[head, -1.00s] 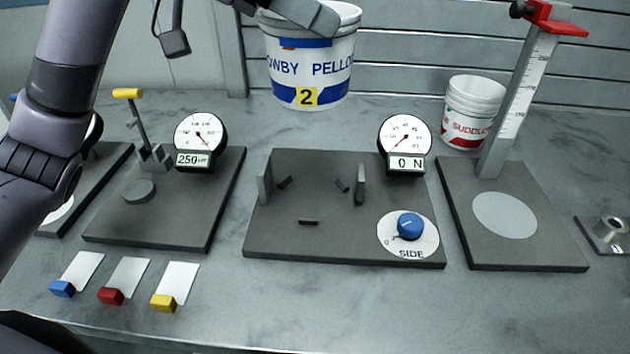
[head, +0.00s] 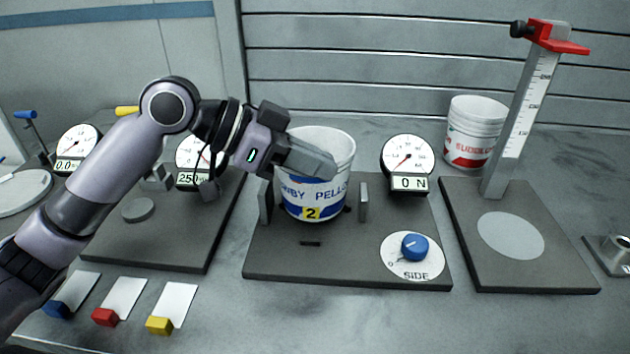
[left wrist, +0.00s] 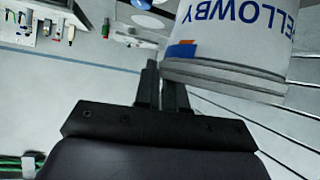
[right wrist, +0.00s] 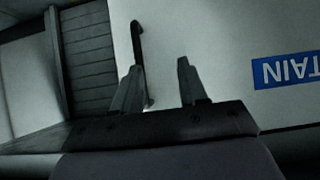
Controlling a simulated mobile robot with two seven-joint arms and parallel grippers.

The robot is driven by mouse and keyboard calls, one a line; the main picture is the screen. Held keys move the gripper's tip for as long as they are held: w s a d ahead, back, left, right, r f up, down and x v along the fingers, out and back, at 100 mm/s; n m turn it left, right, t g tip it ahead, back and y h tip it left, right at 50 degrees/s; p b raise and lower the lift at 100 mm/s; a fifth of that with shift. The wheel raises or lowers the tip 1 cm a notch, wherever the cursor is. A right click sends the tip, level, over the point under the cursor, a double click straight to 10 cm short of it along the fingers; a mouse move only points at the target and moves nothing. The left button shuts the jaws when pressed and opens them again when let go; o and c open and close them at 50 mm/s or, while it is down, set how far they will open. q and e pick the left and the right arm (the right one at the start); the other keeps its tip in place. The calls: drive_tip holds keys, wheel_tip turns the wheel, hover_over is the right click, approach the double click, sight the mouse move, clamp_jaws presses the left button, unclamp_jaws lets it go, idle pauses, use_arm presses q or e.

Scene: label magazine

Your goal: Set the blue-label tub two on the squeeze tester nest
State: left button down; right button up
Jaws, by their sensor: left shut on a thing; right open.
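The blue-label tub two (head: 302,195) is white with blue lettering, blue bands and a yellow "2". It is upright between the two side posts of the squeeze tester nest (head: 275,262). I cannot tell whether its bottom touches the plate. My left gripper (head: 325,168) is shut on the tub's near upper rim. In the left wrist view the tub (left wrist: 240,28) shows at the upper right, beside the closed fingers (left wrist: 165,75). My right gripper (right wrist: 163,80) is open and empty, seen only in the right wrist view.
The squeeze tester's dial (head: 407,158) reads 0 N, and a blue knob (head: 414,246) sits at its front right. A red-label tub (head: 474,135) stands behind the height gauge (head: 520,110). Blue, red and yellow tabbed cards (head: 178,303) lie at front left.

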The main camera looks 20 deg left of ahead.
sight(313, 182)
use_arm(q)
wheel_tip(313, 182, down, 3)
drive_tip(key=shift+f, duration=0.2)
drive_tip(key=c, duration=1.2)
unclamp_jaws()
drive_tip(key=b+v, duration=0.1)
drive_tip(key=v, duration=1.1)
